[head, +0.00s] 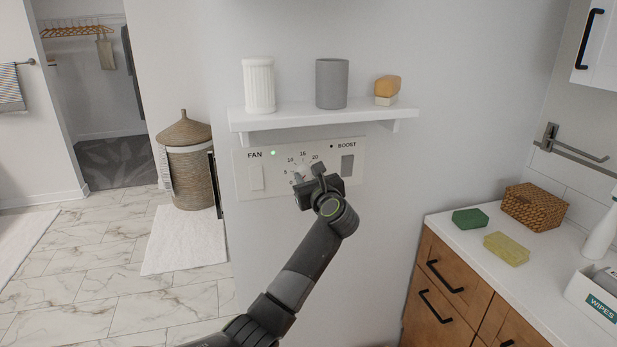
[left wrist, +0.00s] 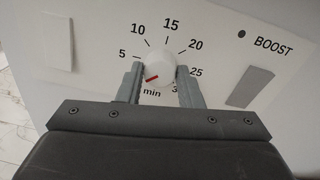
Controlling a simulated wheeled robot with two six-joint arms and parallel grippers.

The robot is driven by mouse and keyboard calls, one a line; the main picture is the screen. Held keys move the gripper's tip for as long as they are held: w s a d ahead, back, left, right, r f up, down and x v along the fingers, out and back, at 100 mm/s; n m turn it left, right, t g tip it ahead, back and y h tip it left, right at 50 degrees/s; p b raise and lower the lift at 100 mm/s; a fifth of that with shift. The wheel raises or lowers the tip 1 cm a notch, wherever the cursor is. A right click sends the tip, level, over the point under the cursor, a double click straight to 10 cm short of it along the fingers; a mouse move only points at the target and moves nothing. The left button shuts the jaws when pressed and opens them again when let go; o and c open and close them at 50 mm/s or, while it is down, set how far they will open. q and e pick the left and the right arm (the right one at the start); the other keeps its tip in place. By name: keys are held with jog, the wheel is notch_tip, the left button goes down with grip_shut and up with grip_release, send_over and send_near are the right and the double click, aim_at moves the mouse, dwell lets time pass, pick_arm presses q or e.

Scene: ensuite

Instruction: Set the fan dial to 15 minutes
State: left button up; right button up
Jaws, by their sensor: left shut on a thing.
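The white round fan dial (left wrist: 161,66) is on a white wall panel (head: 243,190), with numbers from 5 to 30 and "min" around it in the left wrist view. Its red pointer mark points to the lower left, below the 5; the 0 there is hidden by a finger in that view. My left gripper (left wrist: 160,75) is shut on the dial, one finger on each side. In the head view the gripper (head: 308,180) covers much of the dial (head: 299,171). My right gripper is not in view.
A green light (head: 273,153) glows beside FAN; the BOOST light is dark. Flat switches (head: 256,177) flank the dial. A shelf (head: 320,113) above holds a white ribbed cup, a grey cup and stacked blocks. A counter (head: 468,250) stands at the right.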

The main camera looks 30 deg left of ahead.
pick_arm(q)
jog(key=shift+r+m+p, duration=0.1)
jog(key=shift+m+p, duration=0.4)
jog(key=shift+p, duration=0.05)
jog(key=m+p, duration=0.9)
jog(key=shift+t, duration=0.3)
jog(key=m+p, duration=0.8)
jog(key=shift+m, duration=0.3)
jog(key=m+p, duration=0.2)
jog(key=shift+m+p, duration=0.3)
jog(key=shift+m, duration=0.1)
jog(key=shift+m+p, duration=0.45)
jog(key=shift+m, duration=0.35)
jog(key=shift+f+m+t+h, duration=0.3)
jog(key=shift+m+t, duration=0.1)
jog(key=shift+m, duration=0.4)
jog(key=shift+m+p, duration=0.3)
jog(key=shift+m, duration=0.9)
